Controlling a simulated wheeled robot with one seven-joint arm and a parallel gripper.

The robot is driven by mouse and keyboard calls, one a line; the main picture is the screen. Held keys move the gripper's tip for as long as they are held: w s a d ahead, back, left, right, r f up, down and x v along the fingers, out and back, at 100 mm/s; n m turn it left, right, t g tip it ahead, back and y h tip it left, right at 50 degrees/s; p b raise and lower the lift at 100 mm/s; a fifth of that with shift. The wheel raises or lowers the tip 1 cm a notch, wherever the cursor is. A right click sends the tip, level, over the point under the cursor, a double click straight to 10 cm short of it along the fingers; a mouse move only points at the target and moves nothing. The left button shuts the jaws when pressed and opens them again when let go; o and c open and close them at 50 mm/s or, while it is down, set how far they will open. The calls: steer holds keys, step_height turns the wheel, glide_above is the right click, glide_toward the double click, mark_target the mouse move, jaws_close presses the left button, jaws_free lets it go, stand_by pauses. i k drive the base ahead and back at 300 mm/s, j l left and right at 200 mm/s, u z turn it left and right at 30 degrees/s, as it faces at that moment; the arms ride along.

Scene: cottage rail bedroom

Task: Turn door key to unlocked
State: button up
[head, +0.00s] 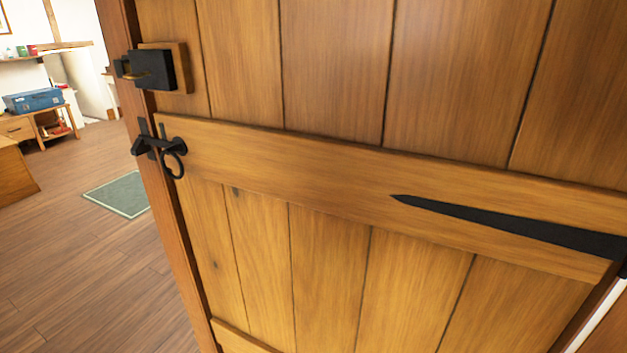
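A plank door (330,80) of warm brown wood fills the middle and right of the head view. A black box lock (153,70) on a wooden block sits high near its left edge. A small brass-coloured piece (137,76) shows at the lock's left side; it is too small to tell whether it is the key or which way it is turned. Below the lock is a black latch (150,145) with a ring handle (173,164) hanging from it. My gripper is not in view, and nothing touches the lock or the ring.
A black strap hinge (520,228) runs along the door's middle rail at right. Left of the door, a wooden floor (80,255) lies open with a green mat (118,195). Further back, a blue case (33,100) rests on a wooden desk (15,126).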

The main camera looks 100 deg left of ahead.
mark_target(132, 76)
steer(key=u, duration=2.3)
steer(key=k+l+u, duration=0.1)
steer(key=u, duration=1.75)
steer(key=k+j, duration=0.05)
steer(key=j, duration=0.05)
